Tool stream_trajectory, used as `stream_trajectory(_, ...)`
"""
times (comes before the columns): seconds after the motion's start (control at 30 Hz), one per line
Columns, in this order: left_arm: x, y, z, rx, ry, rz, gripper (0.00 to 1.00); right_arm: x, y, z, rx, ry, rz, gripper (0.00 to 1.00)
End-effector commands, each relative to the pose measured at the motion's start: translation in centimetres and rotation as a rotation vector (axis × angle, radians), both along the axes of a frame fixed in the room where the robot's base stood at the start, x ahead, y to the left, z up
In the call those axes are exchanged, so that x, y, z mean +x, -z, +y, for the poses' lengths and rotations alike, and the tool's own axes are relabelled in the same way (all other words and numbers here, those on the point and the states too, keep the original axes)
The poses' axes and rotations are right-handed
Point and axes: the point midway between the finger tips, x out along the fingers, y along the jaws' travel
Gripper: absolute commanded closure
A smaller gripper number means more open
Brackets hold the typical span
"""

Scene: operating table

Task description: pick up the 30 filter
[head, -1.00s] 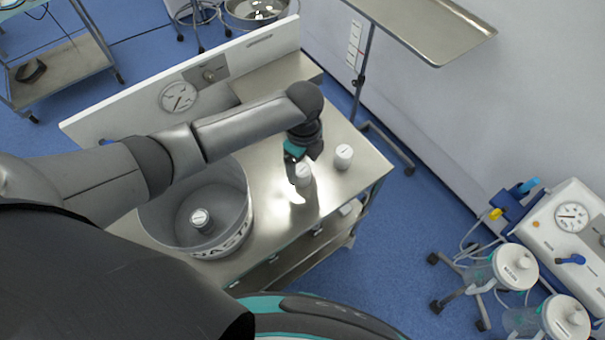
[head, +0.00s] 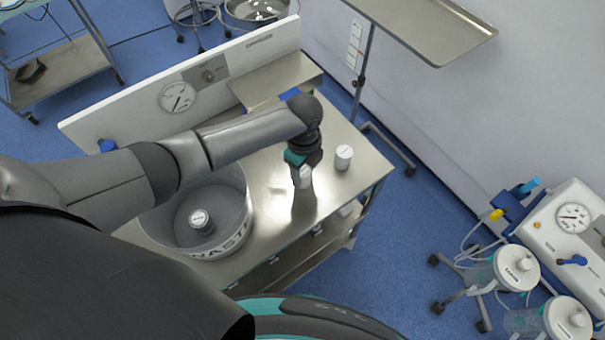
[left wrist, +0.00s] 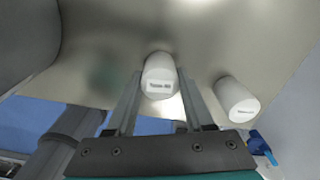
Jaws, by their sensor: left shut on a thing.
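A white cylindrical filter (head: 303,178) stands upright on the steel table. My left gripper (head: 302,170) is shut on it from above. In the left wrist view the same filter (left wrist: 160,76) sits between the two fingers; its small label seems to end in 30, but it is blurred. A second white filter (head: 344,157) stands on the table just to the right, apart from the gripper; it also shows in the left wrist view (left wrist: 237,100). A third white-topped piece (head: 200,219) is inside the round waste bin. My right gripper is not in view.
The grey waste bin (head: 236,240) stands on the table (head: 268,222) left of the gripper. A white back panel (head: 140,112) with a gauge and a raised shelf (head: 280,82) border the far side. The table's right edge is close to the second filter.

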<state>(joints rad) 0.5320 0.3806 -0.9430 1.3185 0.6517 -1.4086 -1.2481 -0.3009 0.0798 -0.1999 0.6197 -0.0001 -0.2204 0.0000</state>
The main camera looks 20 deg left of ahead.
Motion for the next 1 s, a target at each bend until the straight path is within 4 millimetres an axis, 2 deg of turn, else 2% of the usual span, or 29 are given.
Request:
stream_trajectory(0.03,0.0,0.0,0.0,0.0,0.0,0.0,0.72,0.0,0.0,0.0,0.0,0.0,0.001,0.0)
stream_trajectory(0.3,0.0,0.0,0.0,0.0,0.0,0.0,1.0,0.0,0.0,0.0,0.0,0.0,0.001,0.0)
stream_trajectory(0.57,0.0,-0.1,0.0,0.0,0.0,-0.001,1.0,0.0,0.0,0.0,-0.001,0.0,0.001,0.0)
stream_trajectory(0.73,0.1,-1.2,0.0,-0.001,0.001,-0.003,1.0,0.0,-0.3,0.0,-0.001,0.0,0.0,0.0)
stream_trajectory(0.87,0.1,-3.1,0.0,-0.001,0.001,-0.004,1.0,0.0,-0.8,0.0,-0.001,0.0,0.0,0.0)
stream_trajectory(1.0,0.2,-6.7,0.0,0.0,0.002,-0.006,1.0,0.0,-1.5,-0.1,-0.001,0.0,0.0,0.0)
